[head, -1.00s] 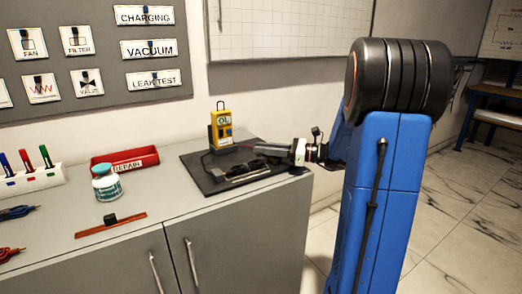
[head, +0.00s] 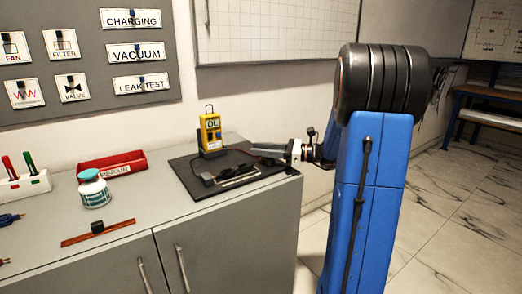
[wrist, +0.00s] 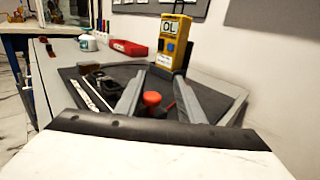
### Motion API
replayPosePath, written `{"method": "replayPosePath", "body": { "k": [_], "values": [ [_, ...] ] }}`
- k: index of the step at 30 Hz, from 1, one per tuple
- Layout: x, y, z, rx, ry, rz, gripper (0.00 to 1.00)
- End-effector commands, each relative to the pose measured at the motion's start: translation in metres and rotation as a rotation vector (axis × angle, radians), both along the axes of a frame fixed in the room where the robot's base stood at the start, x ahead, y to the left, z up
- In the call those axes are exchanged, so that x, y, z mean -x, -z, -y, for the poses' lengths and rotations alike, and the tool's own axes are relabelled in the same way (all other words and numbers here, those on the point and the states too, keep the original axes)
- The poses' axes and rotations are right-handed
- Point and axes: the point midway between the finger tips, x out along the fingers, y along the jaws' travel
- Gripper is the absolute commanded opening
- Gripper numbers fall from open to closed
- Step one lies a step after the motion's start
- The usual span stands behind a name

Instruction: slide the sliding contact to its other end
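A brown strip (head: 97,234) with a small black block (head: 97,227) on it lies at the counter's front left; the block sits near the strip's middle. A black mat (head: 190,185) carries pale rails (head: 240,180) and dark parts. I cannot tell for sure which piece is the sliding contact. My gripper (head: 256,150) is over the mat's right part. In the wrist view my gripper (wrist: 160,82) is open, its fingers apart with a red knob (wrist: 152,98) showing between them. Contact with the knob cannot be told.
A yellow meter (head: 210,130) reading OL stands at the mat's back. A red bin (head: 112,164), a jar (head: 94,190) and a pen holder (head: 22,186) stand to the left. Leads lie at the counter's left edge. The counter's front middle is clear.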

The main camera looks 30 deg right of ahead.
Motion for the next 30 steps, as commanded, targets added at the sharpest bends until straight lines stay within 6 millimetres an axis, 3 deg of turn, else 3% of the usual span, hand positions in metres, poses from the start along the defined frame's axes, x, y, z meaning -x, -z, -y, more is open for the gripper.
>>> {"method": "replayPosePath", "body": {
  "k": [8, 30],
  "values": [
    [0.007, 0.0, 0.007, -0.001, 0.0, 0.001, 0.35],
    [0.092, 0.0, 0.1, 0.0, 0.004, 0.0, 0.35]
  ]
}}
